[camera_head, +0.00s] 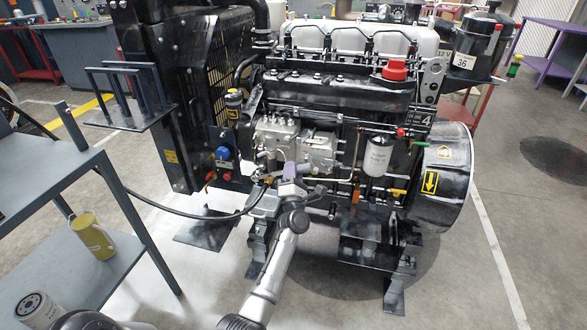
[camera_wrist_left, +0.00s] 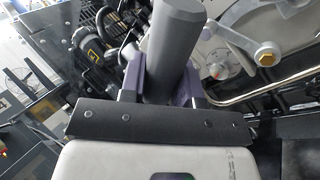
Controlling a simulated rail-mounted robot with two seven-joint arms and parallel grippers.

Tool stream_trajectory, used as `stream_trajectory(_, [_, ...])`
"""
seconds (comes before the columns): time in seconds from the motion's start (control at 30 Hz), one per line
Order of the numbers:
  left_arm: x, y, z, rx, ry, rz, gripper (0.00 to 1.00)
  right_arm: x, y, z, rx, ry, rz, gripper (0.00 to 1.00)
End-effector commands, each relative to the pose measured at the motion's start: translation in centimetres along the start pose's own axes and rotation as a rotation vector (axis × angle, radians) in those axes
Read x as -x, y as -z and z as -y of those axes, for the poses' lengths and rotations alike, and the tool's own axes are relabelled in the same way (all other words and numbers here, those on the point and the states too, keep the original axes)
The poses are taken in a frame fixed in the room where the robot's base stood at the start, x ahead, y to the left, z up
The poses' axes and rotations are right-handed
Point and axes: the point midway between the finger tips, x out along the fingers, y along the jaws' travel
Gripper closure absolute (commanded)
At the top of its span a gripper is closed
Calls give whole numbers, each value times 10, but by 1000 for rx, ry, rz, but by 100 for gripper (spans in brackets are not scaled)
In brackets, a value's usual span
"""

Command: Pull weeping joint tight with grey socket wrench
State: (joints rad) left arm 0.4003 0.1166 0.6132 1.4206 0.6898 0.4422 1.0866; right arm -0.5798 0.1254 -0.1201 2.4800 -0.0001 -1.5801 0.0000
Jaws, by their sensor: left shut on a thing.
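My left gripper (camera_head: 289,172) reaches in from the lower middle to the front of the diesel engine (camera_head: 330,100), just below its pump block. In the left wrist view, its purple fingers (camera_wrist_left: 162,88) are shut on a thick dark grey cylinder (camera_wrist_left: 174,50). This looks like the handle of the grey socket wrench; its socket end is hidden. A brass-coloured hex fitting (camera_wrist_left: 267,55) on a metal pipe shows to the right of the handle, apart from it. I cannot tell which joint weeps. My right gripper is not in view.
A black hose (camera_head: 190,215) runs towards the engine.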

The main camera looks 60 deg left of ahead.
Motion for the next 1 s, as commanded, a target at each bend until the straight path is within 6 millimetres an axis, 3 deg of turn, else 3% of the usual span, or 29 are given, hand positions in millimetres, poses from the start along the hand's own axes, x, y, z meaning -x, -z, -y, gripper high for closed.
stream_trajectory(0.17, [4, -2, -6, 0, -3, 1, 100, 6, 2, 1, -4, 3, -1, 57])
stream_trajectory(0.6, [39, -1, -30, 0, -2, 0, 100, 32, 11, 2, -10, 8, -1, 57])
stream_trajectory(1.0, [58, 0, -40, 1, -3, 1, 100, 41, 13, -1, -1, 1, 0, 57])
